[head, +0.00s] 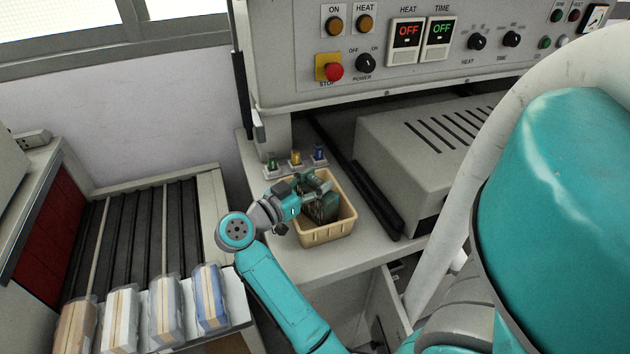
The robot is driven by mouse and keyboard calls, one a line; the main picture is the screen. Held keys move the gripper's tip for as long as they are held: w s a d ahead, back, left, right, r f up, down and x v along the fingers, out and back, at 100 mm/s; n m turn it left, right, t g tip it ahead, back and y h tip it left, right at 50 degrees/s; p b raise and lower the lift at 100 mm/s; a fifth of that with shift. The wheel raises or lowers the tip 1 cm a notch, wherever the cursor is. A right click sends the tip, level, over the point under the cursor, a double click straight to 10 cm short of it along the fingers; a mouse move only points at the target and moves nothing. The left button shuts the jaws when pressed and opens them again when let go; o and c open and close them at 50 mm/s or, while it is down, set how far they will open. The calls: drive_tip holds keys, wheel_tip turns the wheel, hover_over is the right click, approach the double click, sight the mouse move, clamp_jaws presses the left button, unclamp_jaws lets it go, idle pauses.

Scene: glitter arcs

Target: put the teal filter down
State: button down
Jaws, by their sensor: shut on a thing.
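My gripper (316,187) is over a tan bin (326,237) on the grey bench, pointing down and to the right. It is shut on a dark teal block, which I take for the teal filter (324,209). The filter hangs within the bin's opening, below the fingers. The gripper hides its upper part. I cannot tell whether it touches the bin's floor or walls.
Small green, yellow and blue items (296,158) stand in white holders behind the bin. A vented grey box (425,145) and a black rail (375,200) are to its right. Several wrapped packs (165,308) lie at the front of a slatted rack (140,230) at left.

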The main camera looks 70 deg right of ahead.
drive_tip(key=shift+c, duration=2.1)
unclamp_jaws()
drive_tip(key=shift+f, duration=0.15)
drive_tip(key=shift+r, duration=0.25)
drive_tip(key=v, duration=1.2)
drive_tip(key=shift+a+f, duration=0.1)
